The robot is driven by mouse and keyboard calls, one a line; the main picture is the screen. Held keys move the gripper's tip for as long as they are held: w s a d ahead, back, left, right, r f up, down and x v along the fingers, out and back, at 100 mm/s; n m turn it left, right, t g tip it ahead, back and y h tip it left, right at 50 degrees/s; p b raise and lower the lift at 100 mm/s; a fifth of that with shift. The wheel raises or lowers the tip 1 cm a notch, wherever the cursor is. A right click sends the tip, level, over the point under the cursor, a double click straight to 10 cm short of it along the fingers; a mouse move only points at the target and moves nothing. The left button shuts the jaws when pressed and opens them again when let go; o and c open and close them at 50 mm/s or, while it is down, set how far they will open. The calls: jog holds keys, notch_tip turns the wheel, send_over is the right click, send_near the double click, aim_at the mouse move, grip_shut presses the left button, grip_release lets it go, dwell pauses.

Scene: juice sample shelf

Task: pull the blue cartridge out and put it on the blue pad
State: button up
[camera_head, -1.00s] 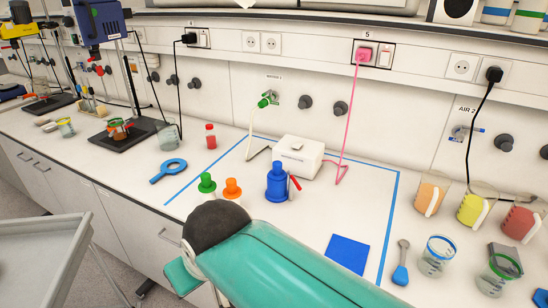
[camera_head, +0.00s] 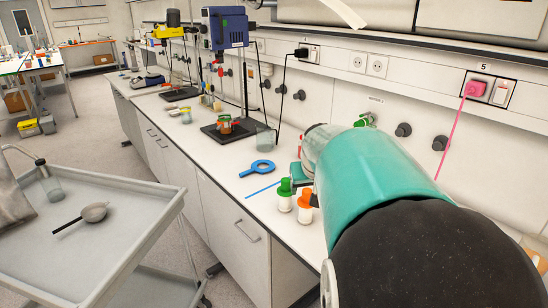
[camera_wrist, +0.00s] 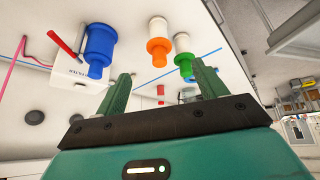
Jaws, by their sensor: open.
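The blue cartridge (camera_wrist: 99,46) shows in the wrist view at upper left, where the picture is turned over. It is beside a white box and a red stick. My gripper (camera_wrist: 160,72) is open and empty, its two green fingers apart. The blue cartridge is ahead of the left finger, with a gap in the picture. An orange-topped cartridge (camera_wrist: 158,48) and a green-topped one (camera_wrist: 184,52) stand near it, ahead of the space between the fingers. In the head view my arm covers the blue cartridge's area. The blue pad is in neither current view.
In the head view the green-topped (camera_head: 284,196) and orange-topped (camera_head: 305,208) cartridges stand close to my arm near the bench's front edge. A grey cart (camera_head: 130,230) stands left across the aisle. A pink cable (camera_head: 449,140) hangs at right.

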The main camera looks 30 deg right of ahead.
jog(key=s+d+f+m, duration=0.1)
jog(key=s+d, duration=0.1)
jog(key=d, duration=0.7)
jog(key=s+d+f+m, duration=0.1)
jog(key=d+f+m, duration=0.1)
jog(key=d, duration=0.6)
jog(key=shift+h, duration=0.3)
jog(key=shift+x, duration=4.3)
jog(key=shift+w+d+r, duration=0.1)
jog(key=shift+d, duration=0.05)
jog(key=c, duration=1.1)
jog(key=shift+r, duration=0.75)
jog(key=shift+r, duration=3.8)
